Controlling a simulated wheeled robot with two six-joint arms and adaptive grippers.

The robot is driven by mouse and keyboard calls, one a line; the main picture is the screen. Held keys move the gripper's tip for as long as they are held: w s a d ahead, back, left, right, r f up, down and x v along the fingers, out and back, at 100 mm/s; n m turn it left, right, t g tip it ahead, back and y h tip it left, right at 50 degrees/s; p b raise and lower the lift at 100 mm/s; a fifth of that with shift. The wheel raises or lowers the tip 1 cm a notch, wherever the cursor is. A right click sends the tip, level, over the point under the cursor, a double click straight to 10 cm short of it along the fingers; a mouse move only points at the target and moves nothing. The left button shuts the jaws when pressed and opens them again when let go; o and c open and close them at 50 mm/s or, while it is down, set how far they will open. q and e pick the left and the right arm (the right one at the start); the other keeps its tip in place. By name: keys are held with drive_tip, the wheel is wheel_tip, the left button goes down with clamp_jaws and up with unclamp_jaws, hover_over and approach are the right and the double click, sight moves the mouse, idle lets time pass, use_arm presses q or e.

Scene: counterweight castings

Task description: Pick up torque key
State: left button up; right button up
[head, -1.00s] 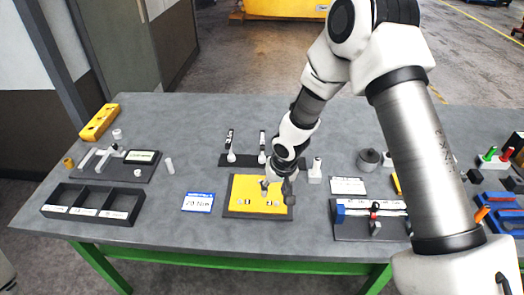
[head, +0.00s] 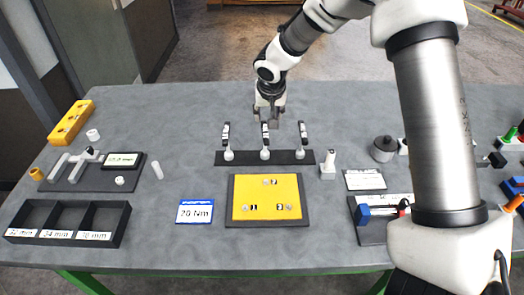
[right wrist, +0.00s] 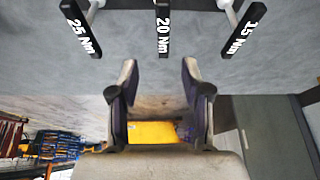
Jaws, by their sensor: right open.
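Three black-handled torque keys stand in a row in a dark rack (head: 246,158), heads down on pale round ends. In the right wrist view their handles read 25 Nm (right wrist: 80,29), 20 Nm (right wrist: 163,32) and 15 Nm (right wrist: 243,38). In the head view the middle key (head: 265,136) is the 20 Nm one. My right gripper (head: 269,122) is open and empty at the handle end of the middle key. In the right wrist view its fingertips (right wrist: 159,68) straddle the middle key's line, with the handle end just ahead of them. My left gripper is not in view.
A blue-edged card (head: 195,211) reads 20 Nm. A yellow plate (head: 267,188) with numbered spots lies in front of the rack. A white-handled tool (head: 329,164) stands right of the rack. A black three-bay tray (head: 68,221) is at left. The table behind the rack is clear.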

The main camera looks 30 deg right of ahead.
sight(265, 131)
wheel_tip(265, 131, down, 3)
drive_tip(key=shift+s+r+b, duration=0.15)
drive_tip(key=shift+b, duration=0.55)
drive_tip(key=shift+w+d+f+p, duration=0.1)
drive_tip(key=shift+w+f+p, duration=0.35)
drive_tip(key=shift+w+f, duration=0.6)
drive_tip(key=p+x, duration=0.2)
drive_tip(key=shift+s+d+f, duration=0.1)
drive_tip(key=shift+d+f, duration=0.05)
drive_tip(key=shift+f, duration=0.3)
drive_tip(key=x, duration=0.2)
drive_tip(key=shift+f+p, duration=0.25)
drive_tip(key=shift+p, duration=0.15)
drive_tip(key=shift+w+f, duration=0.2)
drive_tip(key=shift+w, duration=0.15)
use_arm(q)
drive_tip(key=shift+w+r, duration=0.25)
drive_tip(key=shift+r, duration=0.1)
use_arm(e)
drive_tip(key=shift+s+r, duration=0.2)
clamp_jaws()
